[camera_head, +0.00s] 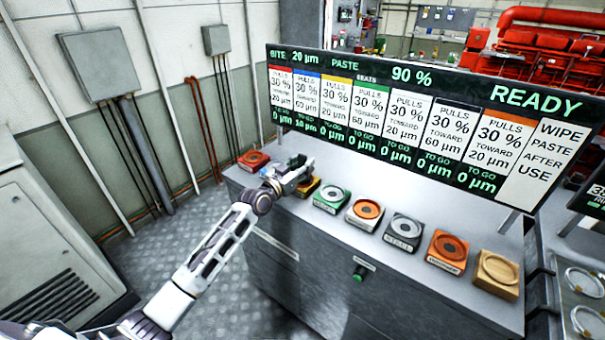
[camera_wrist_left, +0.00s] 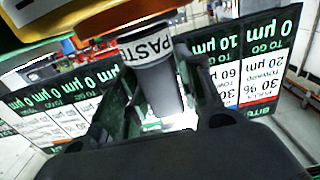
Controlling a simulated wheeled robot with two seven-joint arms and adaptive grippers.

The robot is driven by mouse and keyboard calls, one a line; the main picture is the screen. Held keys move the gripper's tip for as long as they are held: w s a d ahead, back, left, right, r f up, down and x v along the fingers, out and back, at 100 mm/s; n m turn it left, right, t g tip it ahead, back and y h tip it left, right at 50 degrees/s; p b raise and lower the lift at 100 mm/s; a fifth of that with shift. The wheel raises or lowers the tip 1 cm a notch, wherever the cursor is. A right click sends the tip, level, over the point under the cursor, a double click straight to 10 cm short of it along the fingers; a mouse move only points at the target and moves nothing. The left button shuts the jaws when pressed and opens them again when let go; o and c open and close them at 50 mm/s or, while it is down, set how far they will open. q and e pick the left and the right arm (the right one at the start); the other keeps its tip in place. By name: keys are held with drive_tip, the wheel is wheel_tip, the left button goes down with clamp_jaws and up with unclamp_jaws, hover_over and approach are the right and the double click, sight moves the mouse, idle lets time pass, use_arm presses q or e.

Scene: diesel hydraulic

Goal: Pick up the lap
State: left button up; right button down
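Round laps sit on coloured blocks along the bench: red (camera_head: 253,160), yellow (camera_head: 310,190), green (camera_head: 331,199), white with an orange disc (camera_head: 366,212), grey labelled STEEL (camera_head: 404,231), orange labelled COPPER (camera_head: 447,250) and wooden (camera_head: 497,273). My left gripper (camera_head: 296,178) is low over the bench between the red and yellow blocks and hides what is under it. In the left wrist view, a dark grey cup-like thing labelled PASTE (camera_wrist_left: 157,75) shows between the fingers. I cannot tell whether they grip it. My right gripper is out of view.
A wide sign board (camera_head: 420,120) reading READY stands along the back of the grey bench (camera_head: 300,290), just behind the left gripper. A second metal surface with rings (camera_head: 583,280) is at the right. The floor (camera_head: 180,250) left of the bench is clear.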

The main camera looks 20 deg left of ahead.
use_arm(q)
clamp_jaws()
drive_tip(key=shift+r, duration=0.15)
drive_tip(key=shift+r, duration=4.95)
